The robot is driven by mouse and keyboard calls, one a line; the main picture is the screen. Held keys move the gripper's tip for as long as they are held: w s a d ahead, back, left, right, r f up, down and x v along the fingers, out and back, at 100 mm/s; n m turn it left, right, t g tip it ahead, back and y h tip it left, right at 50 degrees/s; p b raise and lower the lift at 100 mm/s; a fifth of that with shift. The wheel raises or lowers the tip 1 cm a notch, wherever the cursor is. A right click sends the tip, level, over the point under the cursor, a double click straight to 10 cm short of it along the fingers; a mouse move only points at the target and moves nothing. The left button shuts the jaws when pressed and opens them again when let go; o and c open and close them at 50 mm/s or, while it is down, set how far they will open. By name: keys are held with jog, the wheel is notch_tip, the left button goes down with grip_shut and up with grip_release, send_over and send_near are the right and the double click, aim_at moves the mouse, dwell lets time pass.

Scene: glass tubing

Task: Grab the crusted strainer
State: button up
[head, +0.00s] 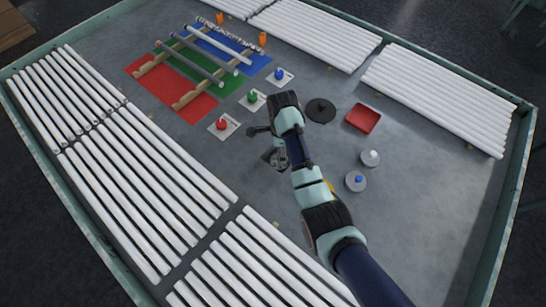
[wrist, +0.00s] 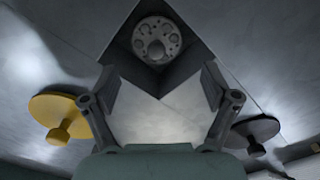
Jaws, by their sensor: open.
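The crusted strainer appears to be the round grey disc with several holes (wrist: 157,39) at the top middle of the wrist view. It lies within a dark diamond-shaped recess or plate (wrist: 128,62); I cannot tell which. My gripper (wrist: 159,82) is open, its two fingers apart on either side of the picture's middle, with nothing between them. The strainer is beyond the fingertips, roughly centred and apart from them. In the head view my arm covers this area, and I cannot make out the strainer clearly there.
A yellow knobbed disc (wrist: 58,112) and a dark one (wrist: 254,134) flank my gripper. The head view shows a red tray (head: 362,118), grey discs with white (head: 371,158) and blue (head: 356,181) knobs, and a tube rack (head: 205,65). White tubes (head: 440,95) line the edges.

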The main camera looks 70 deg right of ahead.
jog(key=shift+s+a+f+b, duration=0.15)
jog(key=shift+f+b, duration=0.1)
jog(key=shift+f, duration=0.3)
jog(key=shift+a+f+b, duration=0.1)
jog(key=shift+f+b, duration=0.1)
jog(key=shift+f, duration=0.3)
notch_tip(320, 180, down, 6)
jog(key=b, duration=0.2)
jog(key=shift+b, duration=0.3)
jog(key=shift+r, duration=0.15)
jog(key=shift+c, duration=0.2)
jog(key=c, duration=0.9)
notch_tip(320, 180, up, 20)
jog(key=p, duration=0.9)
jog(key=shift+p, duration=0.3)
